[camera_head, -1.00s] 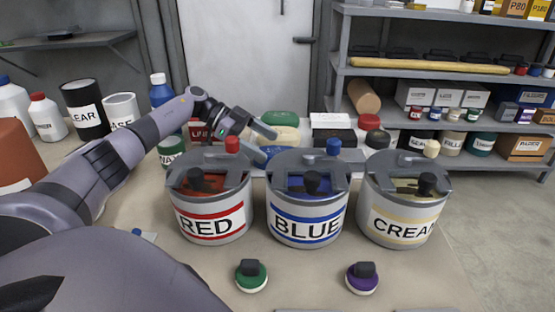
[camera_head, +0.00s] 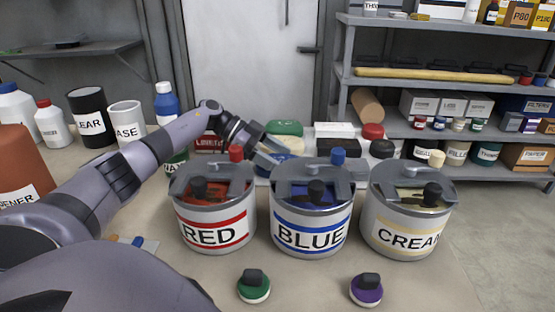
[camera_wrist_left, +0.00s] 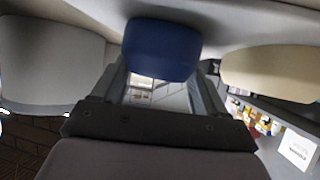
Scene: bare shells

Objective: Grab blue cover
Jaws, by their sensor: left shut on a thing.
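The blue cover (camera_wrist_left: 162,48) is a rounded blue piece in the left wrist view, between the two fingers of my left gripper (camera_wrist_left: 162,85). In the head view my left gripper (camera_head: 272,152) reaches in behind the RED and BLUE tins, fingers pointing right and down. There the cover is mostly hidden by the fingers and the tins. The gripper is shut on the blue cover. A cream piece (camera_wrist_left: 268,72) lies right of it in the wrist view and a grey shape (camera_wrist_left: 50,60) left of it. My right gripper is not in view.
The RED tin (camera_head: 213,222), BLUE tin (camera_head: 312,222) and CREAM tin (camera_head: 408,222) stand in a row in front of the gripper. A green piece (camera_head: 285,127) lies behind it. Green (camera_head: 253,288) and purple (camera_head: 366,290) knobbed pieces lie in front. Shelves stand at the right.

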